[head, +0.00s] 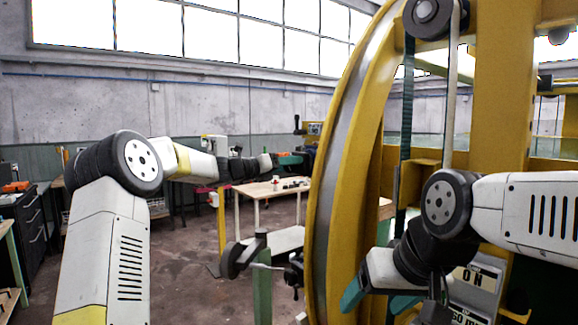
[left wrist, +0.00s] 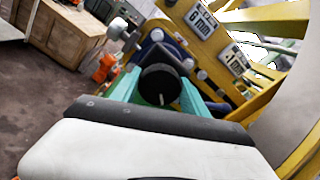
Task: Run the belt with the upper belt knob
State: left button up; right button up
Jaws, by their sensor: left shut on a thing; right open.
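In the left wrist view a round black knob (left wrist: 160,85) sits between the teal fingers of my left gripper (left wrist: 160,92), which is shut on it. The knob is in front of a yellow panel (left wrist: 190,28) that carries white label plates. In the head view my left gripper (head: 292,160) reaches to the left side of the big yellow ring (head: 330,190), and the knob is too small to make out. I cannot tell from these views whether it is the upper belt knob. My right gripper (head: 378,304) is open with teal fingers, low in front of the ring.
A dark vertical belt (head: 406,130) hangs below a roller (head: 428,14). A wooden table (head: 262,188) stands behind my left arm. A green post (head: 262,290) with a crank stands left of the ring.

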pick_arm(q)
jog(key=o, duration=1.4)
jog(key=shift+c, duration=0.2)
jog(key=v, duration=0.8)
